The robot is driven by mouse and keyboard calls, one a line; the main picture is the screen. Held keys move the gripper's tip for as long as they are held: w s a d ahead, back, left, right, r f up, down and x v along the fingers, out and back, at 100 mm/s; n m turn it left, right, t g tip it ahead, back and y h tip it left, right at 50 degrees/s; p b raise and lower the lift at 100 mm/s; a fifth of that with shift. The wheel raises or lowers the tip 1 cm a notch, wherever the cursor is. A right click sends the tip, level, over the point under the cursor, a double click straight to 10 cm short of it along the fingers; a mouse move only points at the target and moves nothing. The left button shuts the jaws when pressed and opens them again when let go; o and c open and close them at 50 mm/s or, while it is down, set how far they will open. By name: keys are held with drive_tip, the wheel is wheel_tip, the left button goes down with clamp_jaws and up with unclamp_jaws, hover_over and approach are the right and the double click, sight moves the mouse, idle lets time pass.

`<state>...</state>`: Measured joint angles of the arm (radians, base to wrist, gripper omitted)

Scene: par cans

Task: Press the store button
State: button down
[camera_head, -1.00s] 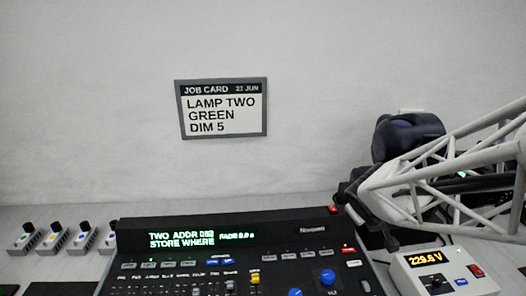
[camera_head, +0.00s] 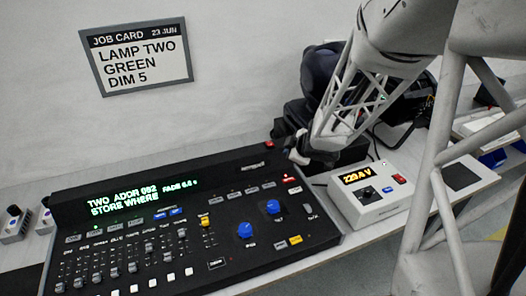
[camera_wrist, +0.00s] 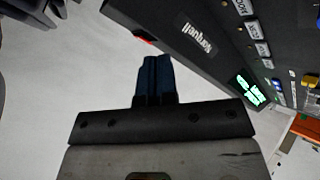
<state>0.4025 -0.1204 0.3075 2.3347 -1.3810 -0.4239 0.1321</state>
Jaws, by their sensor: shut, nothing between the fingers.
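The black lighting console (camera_head: 205,272) stands on the bench, its green display (camera_head: 125,195) showing TWO and STORE WHERE. A red-lit label (camera_head: 289,178) glows above a small button (camera_head: 294,190) at the console's upper right. The button labels are too small to read, so I cannot tell which one is the store button. My gripper (camera_head: 298,157) is by the console's back right corner, partly hidden by my arm. In the wrist view its dark blue fingers (camera_wrist: 155,78) are together and empty, beside the console's edge (camera_wrist: 190,55).
A job card (camera_head: 137,58) on the wall reads LAMP TWO GREEN DIM 5. A white meter box (camera_head: 372,192) with an orange readout stands right of the console. A dark lamp (camera_head: 318,75) stands behind. Small grey boxes (camera_head: 14,226) sit at the left.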

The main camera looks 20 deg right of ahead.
sight(288, 180)
drive_tip(key=shift+f, duration=0.2)
idle(0.4)
drive_tip(key=shift+f, duration=4.2)
drive_tip(key=shift+f, duration=0.2)
drive_tip(key=shift+f, duration=0.25)
drive_tip(key=shift+f, duration=0.35)
drive_tip(key=shift+r, duration=0.75)
drive_tip(key=shift+r, duration=0.15)
drive_tip(key=shift+r, duration=2.35)
